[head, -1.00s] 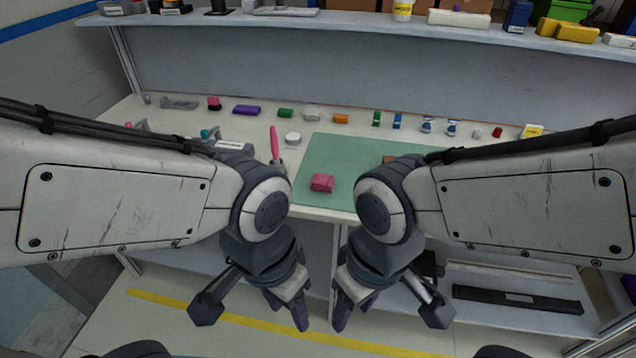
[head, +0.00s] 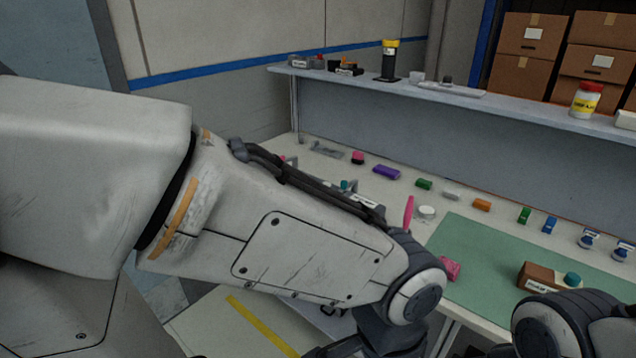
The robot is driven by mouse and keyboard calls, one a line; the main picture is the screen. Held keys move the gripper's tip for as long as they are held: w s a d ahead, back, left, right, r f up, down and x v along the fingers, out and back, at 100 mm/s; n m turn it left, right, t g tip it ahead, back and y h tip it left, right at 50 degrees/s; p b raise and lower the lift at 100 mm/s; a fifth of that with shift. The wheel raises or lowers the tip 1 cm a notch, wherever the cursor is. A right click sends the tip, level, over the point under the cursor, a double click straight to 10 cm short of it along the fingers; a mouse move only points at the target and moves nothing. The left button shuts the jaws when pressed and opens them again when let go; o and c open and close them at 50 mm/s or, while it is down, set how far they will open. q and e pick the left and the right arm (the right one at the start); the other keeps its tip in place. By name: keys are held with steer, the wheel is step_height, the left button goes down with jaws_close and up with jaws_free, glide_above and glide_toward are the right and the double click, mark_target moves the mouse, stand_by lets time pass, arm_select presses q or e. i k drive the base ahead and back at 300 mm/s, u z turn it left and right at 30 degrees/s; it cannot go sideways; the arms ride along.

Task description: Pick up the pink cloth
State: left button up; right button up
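The pink cloth (head: 451,269) is a small folded block in the head view. It lies on the left part of the green mat (head: 478,250), just right of my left arm's wrist joint, which hides part of its left side. My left arm crosses the view from the left, and its gripper is hidden below the wrist or cut off at the bottom edge. Only a joint of my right arm shows at the bottom right, and its gripper is out of the frame.
A brown block with a teal knob (head: 545,280) sits on the mat. A pink-handled tool (head: 408,213) and a white round container (head: 427,213) stand behind the cloth. Several small coloured items line the back of the table. A raised shelf (head: 450,100) runs behind.

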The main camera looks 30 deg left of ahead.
mark_target(453, 268)
steer(key=k, duration=0.4)
steer(key=u, duration=0.7)
steer(key=i, duration=1.2)
